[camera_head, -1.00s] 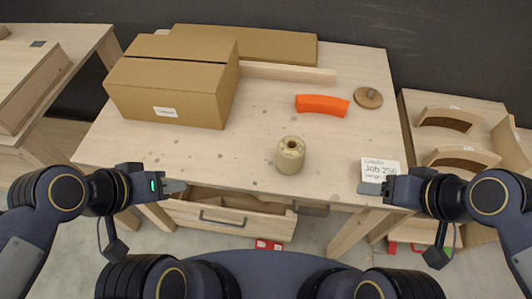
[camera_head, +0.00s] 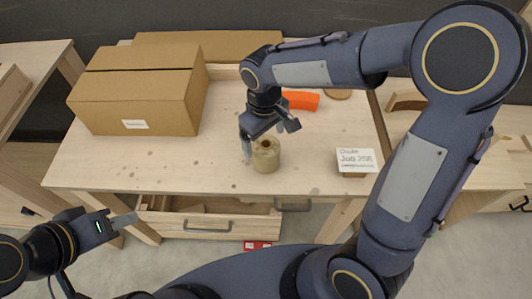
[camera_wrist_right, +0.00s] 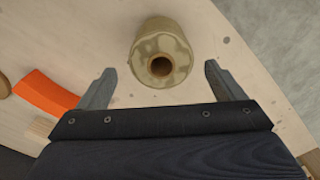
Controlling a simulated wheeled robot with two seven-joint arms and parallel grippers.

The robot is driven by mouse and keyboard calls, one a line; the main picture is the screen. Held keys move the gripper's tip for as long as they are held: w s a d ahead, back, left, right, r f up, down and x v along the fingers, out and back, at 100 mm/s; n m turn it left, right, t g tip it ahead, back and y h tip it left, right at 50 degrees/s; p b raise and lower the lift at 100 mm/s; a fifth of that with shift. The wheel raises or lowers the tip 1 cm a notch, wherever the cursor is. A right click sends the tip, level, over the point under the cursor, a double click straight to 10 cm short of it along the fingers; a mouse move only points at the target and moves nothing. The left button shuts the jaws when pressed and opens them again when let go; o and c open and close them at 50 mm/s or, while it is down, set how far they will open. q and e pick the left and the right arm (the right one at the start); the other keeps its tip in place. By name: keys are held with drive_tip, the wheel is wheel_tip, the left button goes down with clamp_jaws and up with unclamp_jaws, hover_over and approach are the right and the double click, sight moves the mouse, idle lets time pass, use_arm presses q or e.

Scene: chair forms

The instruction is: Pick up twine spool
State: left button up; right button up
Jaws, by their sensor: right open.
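The twine spool (camera_head: 266,157) is a beige cylinder with a hole in its top, standing upright on the wooden table. In the right wrist view the spool (camera_wrist_right: 160,50) shows at the top middle, ahead of and between the two fingers. My right gripper (camera_head: 270,142) is open and empty, reaching over the table just above the spool; its fingers also show in the right wrist view (camera_wrist_right: 160,86). I see no contact with the spool. My left gripper (camera_head: 125,219) is at the table's front left edge, away from the spool. Its finger opening is not clear.
A large cardboard box (camera_head: 135,95) stands at the left back. An orange block (camera_head: 302,100) lies behind the right gripper. A white label card (camera_head: 355,160) stands at the right front. An open drawer (camera_head: 205,222) sticks out below the tabletop. The table's front left is clear.

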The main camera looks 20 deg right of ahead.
drive_tip(key=f, duration=0.5)
drive_tip(key=shift+s+d, duration=0.1)
drive_tip(key=shift+s, duration=0.25)
drive_tip(key=c, duration=1.1)
drive_tip(key=shift+c, duration=0.2)
drive_tip(key=shift+r, duration=0.15)
drive_tip(key=shift+r, duration=0.25)
wheel_tip(320, 180, up, 2)
drive_tip(key=shift+r, duration=0.2)
drive_tip(key=s+a+r, duration=0.8)
drive_tip(key=a+r, duration=0.1)
drive_tip(key=a, duration=0.2)
drive_tip(key=shift+s+r, duration=0.35)
drive_tip(key=shift+r, duration=0.05)
